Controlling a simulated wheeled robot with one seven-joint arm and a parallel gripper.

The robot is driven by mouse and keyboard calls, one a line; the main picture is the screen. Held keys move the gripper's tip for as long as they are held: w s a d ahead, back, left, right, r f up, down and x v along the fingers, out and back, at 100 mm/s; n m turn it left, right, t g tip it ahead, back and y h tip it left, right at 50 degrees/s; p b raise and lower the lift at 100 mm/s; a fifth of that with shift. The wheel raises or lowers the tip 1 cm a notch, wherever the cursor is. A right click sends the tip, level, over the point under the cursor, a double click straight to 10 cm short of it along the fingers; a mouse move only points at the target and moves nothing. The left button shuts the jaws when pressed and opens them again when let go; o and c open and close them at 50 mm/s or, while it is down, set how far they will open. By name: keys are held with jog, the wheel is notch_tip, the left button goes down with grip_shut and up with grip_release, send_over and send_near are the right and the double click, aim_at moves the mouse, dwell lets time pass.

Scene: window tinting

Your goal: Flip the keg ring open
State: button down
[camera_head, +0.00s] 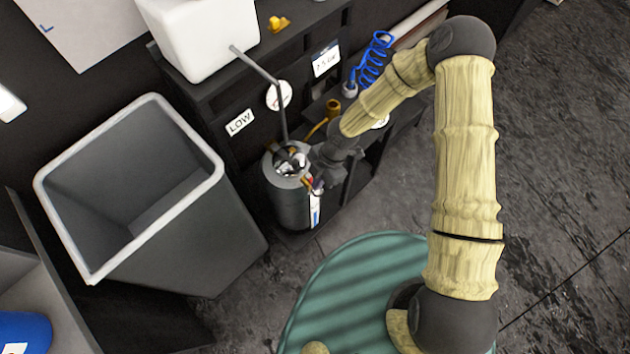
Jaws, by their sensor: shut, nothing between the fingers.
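A dark grey keg (290,205) stands upright against the front of the black cabinet, left of my arm's end. Its top carries small metal and black fittings; the ring among them is too small to make out clearly. My gripper (305,178) is at the right side of the keg's top, close to the fittings. Its fingers are small and partly hidden by the wrist, and they look shut with nothing held. I cannot tell whether they touch the keg or its ring.
A large grey bin (215,235) with a pale rim stands left of the keg. A white tank (205,35) sits on the cabinet above, with a grey pipe (262,68) running down toward the keg. A blue coiled hose (375,58) hangs behind my arm. Open floor (560,190) lies right.

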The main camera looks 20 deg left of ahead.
aim_at(323, 190)
jog(key=p+v, duration=0.2)
jog(key=v, duration=0.1)
jog(key=shift+d+r, duration=0.1)
jog(key=shift+r, duration=0.25)
jog(key=shift+w, duration=0.1)
jog(key=w+d+r+m+t+h, duration=0.1)
jog(key=w+d+r+m+t, duration=0.15)
jog(key=d+r+m, duration=0.55)
jog(key=w+d+r+m+t+h, duration=0.1)
jog(key=w+d+r+m, duration=0.3)
jog(key=d+r+m, duration=0.35)
jog(key=s+d+r+m+t, duration=0.1)
jog(key=s+d+r+m, duration=0.1)
jog(key=d+r+m, duration=0.4)
jog(key=s+d+r+m+t, duration=0.1)
jog(key=s+d+r+m, duration=0.2)
jog(key=d+r+m, duration=0.4)
jog(key=shift+d+r+m, duration=0.2)
jog(key=shift+d+m, duration=0.15)
jog(key=shift+d, duration=0.1)
